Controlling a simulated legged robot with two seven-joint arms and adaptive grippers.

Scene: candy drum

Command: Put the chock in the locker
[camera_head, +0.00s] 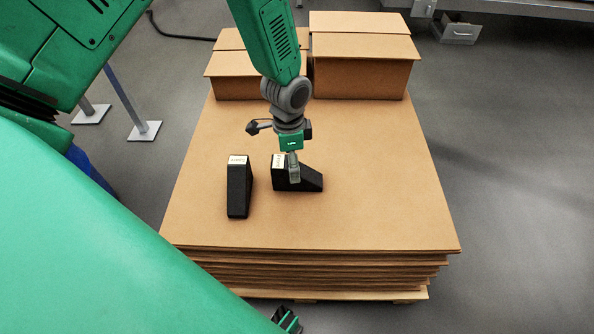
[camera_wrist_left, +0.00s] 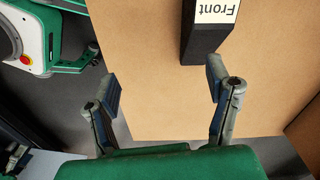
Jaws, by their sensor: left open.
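Two black wedge-shaped chocks lie on the stacked cardboard (camera_head: 350,215). A chock labelled "Front" (camera_wrist_left: 205,45) shows beyond the right-hand finger; contact is unclear. My right gripper is not in view. I cannot make out a locker.
Closed cardboard boxes (camera_head: 360,75) stand at the far end of the stack. A grey metal box with a handle (camera_head: 459,33) is on the floor at the upper right. Metal posts (camera_head: 145,130) stand at the left. The cardboard right of the chocks is clear.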

